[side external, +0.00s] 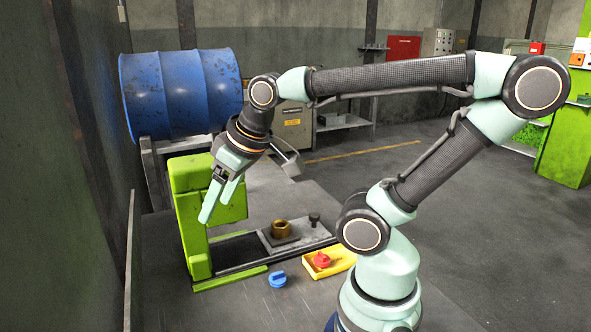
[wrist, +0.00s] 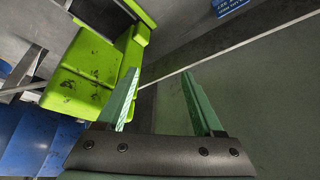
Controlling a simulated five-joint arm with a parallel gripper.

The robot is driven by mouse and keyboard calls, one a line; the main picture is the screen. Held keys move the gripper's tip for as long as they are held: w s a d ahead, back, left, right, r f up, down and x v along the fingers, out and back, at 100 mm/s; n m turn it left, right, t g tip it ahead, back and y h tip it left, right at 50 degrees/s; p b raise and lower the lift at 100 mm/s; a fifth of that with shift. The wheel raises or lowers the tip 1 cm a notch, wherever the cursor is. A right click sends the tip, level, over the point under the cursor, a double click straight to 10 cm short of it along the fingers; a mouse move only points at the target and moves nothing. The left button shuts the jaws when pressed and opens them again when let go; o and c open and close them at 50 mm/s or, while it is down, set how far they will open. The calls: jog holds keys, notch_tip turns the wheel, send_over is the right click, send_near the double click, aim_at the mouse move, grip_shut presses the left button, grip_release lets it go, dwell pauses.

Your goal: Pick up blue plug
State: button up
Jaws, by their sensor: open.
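My gripper (side external: 218,206) is open and empty. It is raised above and to the left of the plug, in front of the green press frame, with its fingers pointing down and left. In the wrist view my gripper (wrist: 158,85) shows two spread fingers with nothing between them. I cannot make out the plug in the wrist view.
A green press (side external: 190,215) stands behind my fingers. A brass ring (side external: 281,229) sits on a metal plate. A blue drum (side external: 180,95) rests behind.

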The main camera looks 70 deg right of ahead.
jog(key=shift+f, duration=0.1)
jog(key=m+g, duration=0.6)
jog(key=m, duration=2)
send_over(275, 274)
notch_tip(275, 274, down, 13)
jog(key=shift+f, duration=5.75)
jog(key=c, duration=0.5)
